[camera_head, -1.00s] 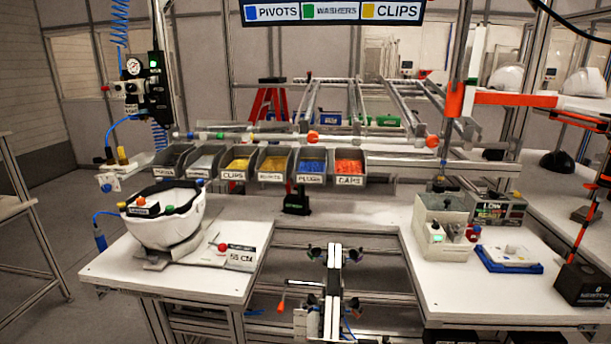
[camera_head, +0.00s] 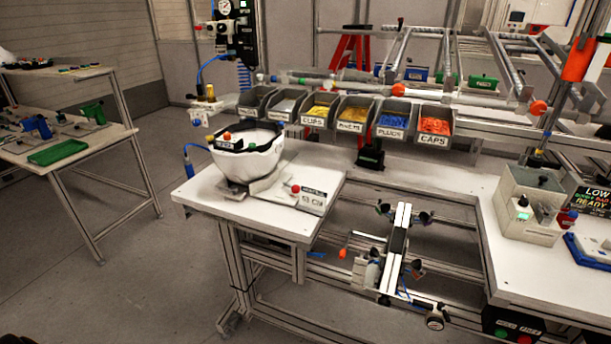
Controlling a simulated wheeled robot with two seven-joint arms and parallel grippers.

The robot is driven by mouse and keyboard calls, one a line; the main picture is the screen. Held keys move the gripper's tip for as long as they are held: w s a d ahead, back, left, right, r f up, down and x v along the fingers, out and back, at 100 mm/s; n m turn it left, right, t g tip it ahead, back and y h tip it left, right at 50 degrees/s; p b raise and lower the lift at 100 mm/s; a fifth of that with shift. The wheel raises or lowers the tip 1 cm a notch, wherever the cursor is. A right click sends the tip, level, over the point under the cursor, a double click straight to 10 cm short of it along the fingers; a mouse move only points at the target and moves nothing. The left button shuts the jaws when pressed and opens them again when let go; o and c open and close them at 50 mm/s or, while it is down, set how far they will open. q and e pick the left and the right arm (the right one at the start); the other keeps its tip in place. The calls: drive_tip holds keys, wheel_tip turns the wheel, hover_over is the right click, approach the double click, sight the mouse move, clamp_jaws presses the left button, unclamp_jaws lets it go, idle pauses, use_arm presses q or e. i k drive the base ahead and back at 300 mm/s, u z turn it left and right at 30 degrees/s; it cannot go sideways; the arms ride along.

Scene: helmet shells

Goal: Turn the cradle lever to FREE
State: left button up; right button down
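A white helmet shell (camera_head: 262,163) sits bowl-up in a grey cradle (camera_head: 235,188) on the left worktop. A small red ball knob (camera_head: 295,188) stands beside the cradle, next to a tilted label plate (camera_head: 312,197). The knob may be the cradle lever's end. The lever's arm and any FREE marking are too small to read. Neither of my grippers is in view.
Bins of coloured parts (camera_head: 355,114) line the back of the bench. A metal frame with black knobs (camera_head: 397,245) and an orange knob stands in the gap between worktops. A side table (camera_head: 80,145) with green and blue tools stands at left. Floor between is clear.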

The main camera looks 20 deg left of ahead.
sight(295, 188)
drive_tip(key=k, duration=0.65)
drive_tip(key=z, duration=0.45)
drive_tip(key=i, duration=1.25)
drive_tip(key=u, duration=0.9)
drive_tip(key=i, duration=0.3)
drive_tip(key=u, duration=0.3)
